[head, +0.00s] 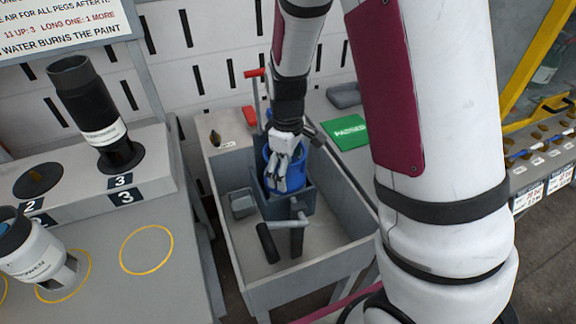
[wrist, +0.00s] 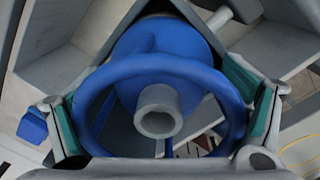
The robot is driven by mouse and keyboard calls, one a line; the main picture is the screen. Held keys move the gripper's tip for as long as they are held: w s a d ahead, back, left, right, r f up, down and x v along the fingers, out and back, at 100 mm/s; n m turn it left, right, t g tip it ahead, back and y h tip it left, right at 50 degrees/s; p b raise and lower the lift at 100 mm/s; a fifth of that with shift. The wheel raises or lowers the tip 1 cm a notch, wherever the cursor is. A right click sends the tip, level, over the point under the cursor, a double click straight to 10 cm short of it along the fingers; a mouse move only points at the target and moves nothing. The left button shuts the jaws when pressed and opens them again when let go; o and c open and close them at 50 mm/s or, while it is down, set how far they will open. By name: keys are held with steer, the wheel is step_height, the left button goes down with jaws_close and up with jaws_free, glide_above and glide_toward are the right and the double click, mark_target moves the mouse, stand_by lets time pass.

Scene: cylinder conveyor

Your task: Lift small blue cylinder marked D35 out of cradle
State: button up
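A blue cylinder (head: 272,166) stands in a grey cradle (head: 300,201) inside a grey basin. In the wrist view the blue cylinder (wrist: 165,50) fills the middle, with a blue ring at its near end and a grey tube at its centre. My gripper (head: 286,176) is down at the cylinder in the head view, covering part of it. In the wrist view its teal-padded fingers lie on either side of the ring, close to the blue. I cannot tell whether they press on it. No D35 marking is readable.
The grey basin (head: 222,218) has walls around the cradle, with a dark-ended grey handle in front. A red-handled tool stands behind. At left, a black cylinder (head: 91,112) and a white one (head: 33,249) stand on a grey bench. A green sign (head: 349,132) lies at right.

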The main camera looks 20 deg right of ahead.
steer(key=shift+s+a, duration=0.1)
steer(key=c, duration=0.9)
steer(key=o, duration=1.2)
steer(key=shift+f, duration=0.1)
steer(key=c, duration=1.3)
steer(key=shift+s+r+p, duration=0.1)
steer(key=shift+r+p, duration=0.55)
steer(key=shift+r, duration=0.2)
steer(key=shift+c, duration=1)
steer(key=shift+r+p, duration=2.85)
steer(key=shift+r, duration=2.05)
steer(key=shift+w+r+p, duration=0.2)
steer(key=shift+r+p, duration=0.1)
steer(key=shift+r, duration=0.35)
steer(key=shift+s, duration=0.1)
